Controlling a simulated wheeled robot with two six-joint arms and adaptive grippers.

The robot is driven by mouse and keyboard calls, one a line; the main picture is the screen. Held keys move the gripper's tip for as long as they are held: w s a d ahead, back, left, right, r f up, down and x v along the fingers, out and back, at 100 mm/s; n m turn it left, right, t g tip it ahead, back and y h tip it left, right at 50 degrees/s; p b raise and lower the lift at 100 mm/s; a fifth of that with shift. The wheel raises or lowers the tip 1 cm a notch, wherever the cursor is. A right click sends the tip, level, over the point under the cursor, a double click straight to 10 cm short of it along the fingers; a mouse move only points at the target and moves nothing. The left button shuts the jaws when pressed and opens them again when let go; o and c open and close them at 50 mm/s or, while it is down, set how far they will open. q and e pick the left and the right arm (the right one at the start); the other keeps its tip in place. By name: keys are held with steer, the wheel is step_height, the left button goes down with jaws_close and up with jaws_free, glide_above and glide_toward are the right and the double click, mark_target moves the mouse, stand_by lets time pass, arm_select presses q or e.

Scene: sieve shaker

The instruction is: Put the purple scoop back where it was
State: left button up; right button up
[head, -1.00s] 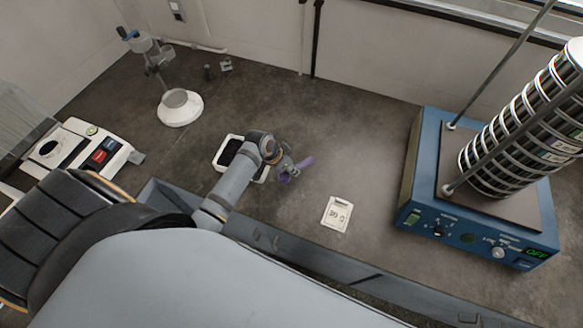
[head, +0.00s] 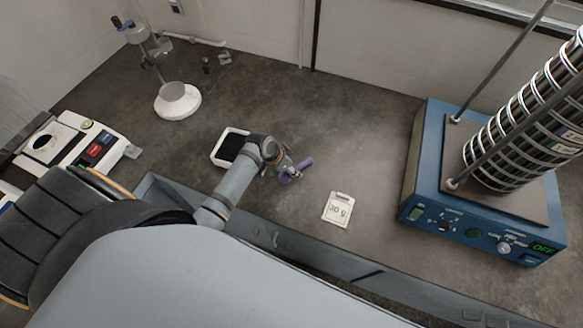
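The purple scoop (head: 304,164) is at the fingers of my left gripper (head: 288,175), over the middle of the bench. The gripper appears shut on it, with purple showing on both sides of the fingers. Part of the scoop is hidden by the fingers. A white tray (head: 216,156) with a dark inside lies just left of the gripper, partly covered by my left wrist. I cannot tell how high the scoop is above the bench. My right gripper is not in view.
A balance (head: 75,143) and a white-based stand (head: 177,103) are at left. The bench behind the gripper is clear.

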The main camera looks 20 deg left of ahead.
arm_select(q)
steer(key=shift+a+r, duration=0.1)
steer(key=shift+r, duration=0.05)
steer(key=v, duration=1.1)
steer(key=shift+r, duration=0.3)
steer(key=shift+s, duration=0.15)
